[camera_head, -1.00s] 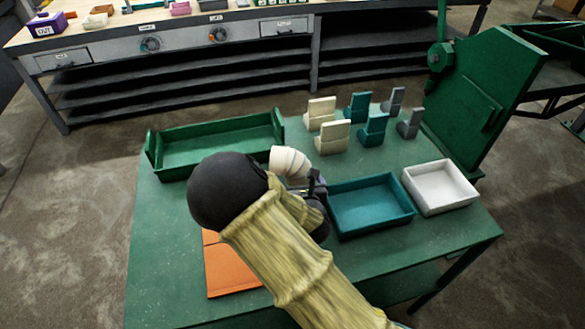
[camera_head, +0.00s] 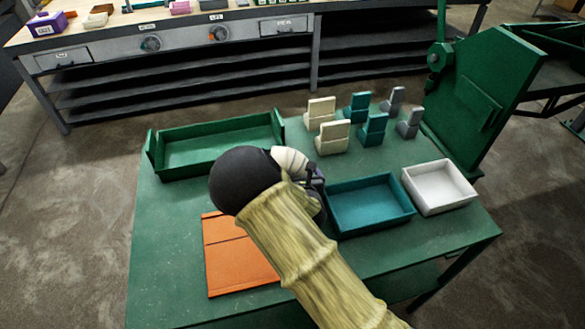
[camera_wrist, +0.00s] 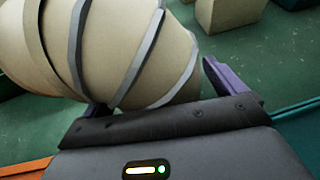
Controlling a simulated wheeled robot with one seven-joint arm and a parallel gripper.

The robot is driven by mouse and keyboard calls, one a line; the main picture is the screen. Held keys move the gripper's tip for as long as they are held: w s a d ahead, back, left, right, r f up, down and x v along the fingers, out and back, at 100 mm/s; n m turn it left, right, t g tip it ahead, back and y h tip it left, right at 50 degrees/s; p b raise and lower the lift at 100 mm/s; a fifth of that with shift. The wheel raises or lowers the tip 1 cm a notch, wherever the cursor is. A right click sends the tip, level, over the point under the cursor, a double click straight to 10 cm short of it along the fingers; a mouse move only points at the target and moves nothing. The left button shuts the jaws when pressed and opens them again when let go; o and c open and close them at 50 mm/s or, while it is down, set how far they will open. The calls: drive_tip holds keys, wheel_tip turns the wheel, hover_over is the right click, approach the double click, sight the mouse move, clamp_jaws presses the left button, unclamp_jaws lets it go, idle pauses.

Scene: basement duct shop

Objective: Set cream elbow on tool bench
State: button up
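The cream elbow (camera_head: 291,160) is a segmented duct bend with grey seams, at the middle of the green table and partly hidden behind my arm. In the wrist view the elbow (camera_wrist: 120,50) fills the upper left, close in front of my gripper (camera_wrist: 160,85). The purple right finger stands just beside the elbow's right side, with a narrow gap near its base. The left finger is mostly hidden by the elbow. The fingers are wide apart; contact is unclear. A long bench (camera_head: 185,36) with a light top, drawers and dark shelves stands at the back.
On the green table (camera_head: 170,240) are a green tray (camera_head: 218,150), a teal tray (camera_head: 368,228), a white tray (camera_head: 440,210) and an orange panel (camera_head: 235,265). Several cream, teal and grey seat-shaped pieces (camera_head: 332,138) stand behind. A green machine (camera_head: 480,105) rises at right.

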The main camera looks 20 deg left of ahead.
sight(299, 155)
drive_tip(key=c, duration=1.2)
wheel_tip(299, 155, up, 10)
drive_tip(key=shift+r, duration=0.1)
